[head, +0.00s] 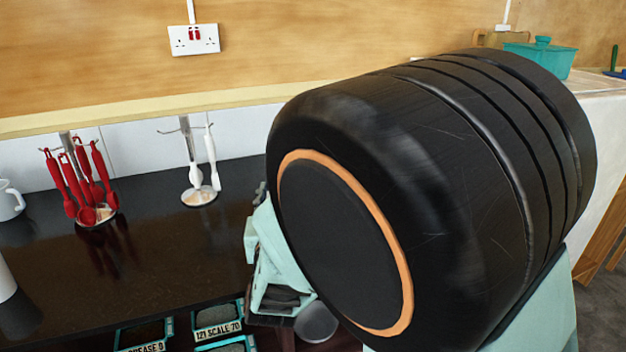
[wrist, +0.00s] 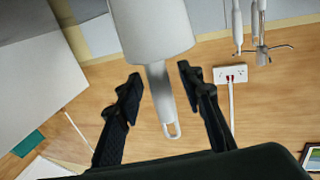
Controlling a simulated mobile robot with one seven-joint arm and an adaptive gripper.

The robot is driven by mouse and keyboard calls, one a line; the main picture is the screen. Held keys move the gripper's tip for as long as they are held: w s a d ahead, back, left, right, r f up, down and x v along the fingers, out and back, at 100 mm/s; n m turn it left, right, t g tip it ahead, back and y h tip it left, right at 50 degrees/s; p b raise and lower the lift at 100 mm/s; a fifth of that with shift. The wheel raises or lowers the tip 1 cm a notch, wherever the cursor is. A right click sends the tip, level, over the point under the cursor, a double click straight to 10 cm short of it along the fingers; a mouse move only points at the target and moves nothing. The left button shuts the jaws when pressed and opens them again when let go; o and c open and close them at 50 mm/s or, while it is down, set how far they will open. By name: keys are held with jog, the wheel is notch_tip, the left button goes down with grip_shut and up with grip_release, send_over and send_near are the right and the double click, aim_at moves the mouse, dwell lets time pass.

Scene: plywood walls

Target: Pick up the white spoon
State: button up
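Two white utensils (head: 212,160) hang on a metal stand with a round base on the dark counter in the head view; I cannot tell which is the spoon. They also show at the top right of the wrist view (wrist: 238,22), which looks upside down. My gripper (wrist: 160,88) is open, its two dark fingers apart. A pale, wide-bodied thing (wrist: 152,32) with a narrow handle ending in a loop shows between the fingers, with gaps on both sides. I cannot tell what it is. My arm hides much of the head view.
A stand of red utensils (head: 92,185) is left of the white ones. A white mug (head: 10,200) is at the left edge. A grey round thing (head: 317,322) sits below my wrist. A teal pot (head: 542,55) is at the back right. Counter between the stands is clear.

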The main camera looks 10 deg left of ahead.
jog(key=shift+s, duration=0.1)
jog(key=shift+c, duration=0.4)
grip_shut()
jog(key=shift+r, duration=0.1)
